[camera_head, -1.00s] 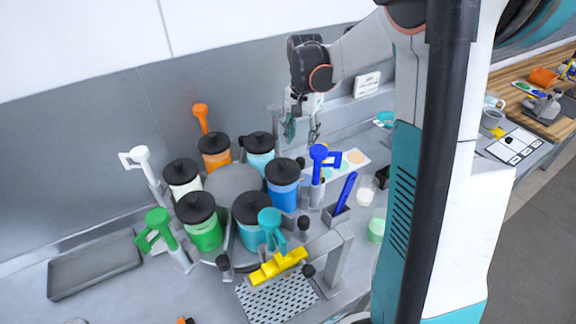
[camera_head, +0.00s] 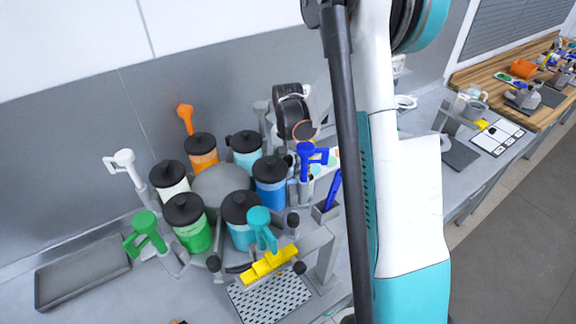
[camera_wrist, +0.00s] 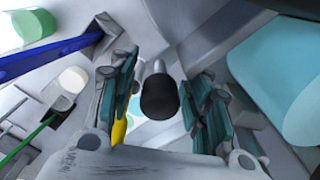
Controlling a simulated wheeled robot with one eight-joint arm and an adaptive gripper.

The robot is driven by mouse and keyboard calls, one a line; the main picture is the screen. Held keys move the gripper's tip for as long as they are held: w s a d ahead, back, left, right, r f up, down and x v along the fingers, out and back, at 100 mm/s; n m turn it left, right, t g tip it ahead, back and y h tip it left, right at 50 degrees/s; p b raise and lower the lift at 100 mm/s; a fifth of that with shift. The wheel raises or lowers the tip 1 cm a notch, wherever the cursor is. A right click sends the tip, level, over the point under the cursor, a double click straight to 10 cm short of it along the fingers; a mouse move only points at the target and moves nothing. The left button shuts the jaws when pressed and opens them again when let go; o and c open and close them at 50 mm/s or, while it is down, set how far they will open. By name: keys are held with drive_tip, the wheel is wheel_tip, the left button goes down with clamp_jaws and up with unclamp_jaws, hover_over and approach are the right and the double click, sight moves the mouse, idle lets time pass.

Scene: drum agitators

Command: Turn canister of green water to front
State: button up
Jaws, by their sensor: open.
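The canister of green water (camera_head: 194,238) has a black lid and stands at the front left of a round carousel (camera_head: 222,186) in the head view. A green handle (camera_head: 147,232) stands at its left. My gripper (camera_wrist: 163,100) is open in the wrist view, with teal pads on both sides of a black knob (camera_wrist: 159,97) on a grey post. I cannot tell whether the pads touch it. The green canister is not visible in the wrist view.
Other canisters hold white (camera_head: 169,183), orange (camera_head: 201,155), light blue (camera_head: 245,150), blue (camera_head: 270,180) and teal (camera_head: 240,225) contents. A yellow handle (camera_head: 269,265) sits above a perforated plate (camera_head: 268,298). A grey tray (camera_head: 83,271) lies at left. A blue-handled tool (camera_wrist: 45,62) is close left in the wrist view.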

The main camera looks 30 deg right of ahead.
sight(264, 151)
drive_tip(key=shift+c, duration=0.3)
clamp_jaws()
drive_tip(key=shift+w, duration=0.1)
drive_tip(key=w+a+n+b, duration=0.1)
drive_tip(key=w+n, duration=0.1)
drive_tip(key=w, duration=0.1)
drive_tip(key=w+a+n+b, duration=0.1)
drive_tip(key=w, duration=0.2)
drive_tip(key=w+a+n+b, duration=0.1)
drive_tip(key=w+n+b, duration=0.1)
drive_tip(key=w, duration=0.2)
drive_tip(key=shift+n, duration=0.3)
drive_tip(key=shift+w+a+n+b, duration=0.65)
drive_tip(key=shift+w+a+n, duration=0.9)
drive_tip(key=shift+w+a, duration=0.55)
drive_tip(key=shift+w+a+n+b, duration=0.6)
drive_tip(key=shift+w+a+n, duration=0.95)
drive_tip(key=shift+w+a, duration=0.5)
drive_tip(key=shift+a, duration=0.1)
